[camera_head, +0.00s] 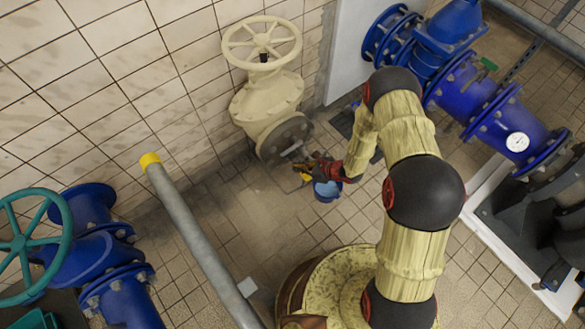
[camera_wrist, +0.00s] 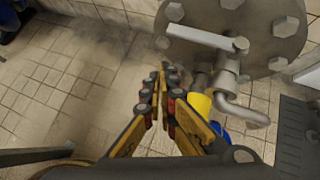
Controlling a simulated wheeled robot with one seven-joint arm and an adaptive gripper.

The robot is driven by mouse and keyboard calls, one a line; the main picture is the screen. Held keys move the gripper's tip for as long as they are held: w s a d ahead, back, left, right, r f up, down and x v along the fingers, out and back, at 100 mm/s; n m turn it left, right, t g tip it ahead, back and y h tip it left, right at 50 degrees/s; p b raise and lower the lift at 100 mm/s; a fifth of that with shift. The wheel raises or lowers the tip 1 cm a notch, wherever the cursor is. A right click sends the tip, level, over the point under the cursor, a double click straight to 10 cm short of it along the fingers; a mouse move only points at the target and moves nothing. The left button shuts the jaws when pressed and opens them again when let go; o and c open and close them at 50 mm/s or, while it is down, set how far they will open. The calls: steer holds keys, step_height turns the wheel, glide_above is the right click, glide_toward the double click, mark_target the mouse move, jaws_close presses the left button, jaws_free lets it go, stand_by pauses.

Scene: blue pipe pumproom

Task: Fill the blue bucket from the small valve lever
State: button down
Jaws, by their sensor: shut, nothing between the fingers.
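The blue bucket (camera_head: 327,190) shows in the head view just below my gripper. In the wrist view only a blue part of it (camera_wrist: 222,131) shows, under the bent grey spout (camera_wrist: 240,110). I cannot tell whether it hangs or stands. The small valve lever (camera_wrist: 204,38) is a grey bar on the tap, in front of the round bolted flange. My gripper (camera_wrist: 164,76) is shut and empty, its fingertips below and left of the lever, apart from it in the picture. In the head view my gripper (camera_head: 306,167) is small and partly merges with the tap.
A large cream valve with a handwheel (camera_head: 262,44) stands against the tiled wall above the tap. A yellow piece (camera_wrist: 199,103) sits beside the spout. A grey pipe with a yellow cap (camera_head: 190,225) is at left. Blue pipes (camera_head: 470,90) stand at right. Tiled floor between is clear.

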steer(key=s+d+r+p, duration=0.3)
steer(key=s+d+r, duration=0.1)
steer(key=s+r, duration=0.1)
steer(key=shift+r, duration=0.8)
steer(key=shift+s+d, duration=0.1)
steer(key=s+a+r+n+g+y, duration=0.1)
steer(key=s+a+n+g, duration=0.15)
steer(key=s, duration=0.35)
steer(key=s+r+n+g, duration=0.55)
steer(key=r+n, duration=0.25)
steer(key=r, duration=0.4)
steer(key=s+d+r+n+t+h, duration=0.2)
steer(key=d+r+n+t+h, duration=0.1)
steer(key=r, duration=1)
steer(key=s+d+r+n+t+h, duration=0.2)
steer(key=d+r+n, duration=0.4)
steer(key=r, duration=0.7)
steer(key=s+d+r+n+t+h, duration=0.3)
steer(key=d+r, duration=0.3)
steer(key=r, duration=0.7)
steer(key=shift+n+t+h, duration=0.3)
steer(key=shift+n+h, duration=0.3)
steer(key=shift+n, duration=0.15)
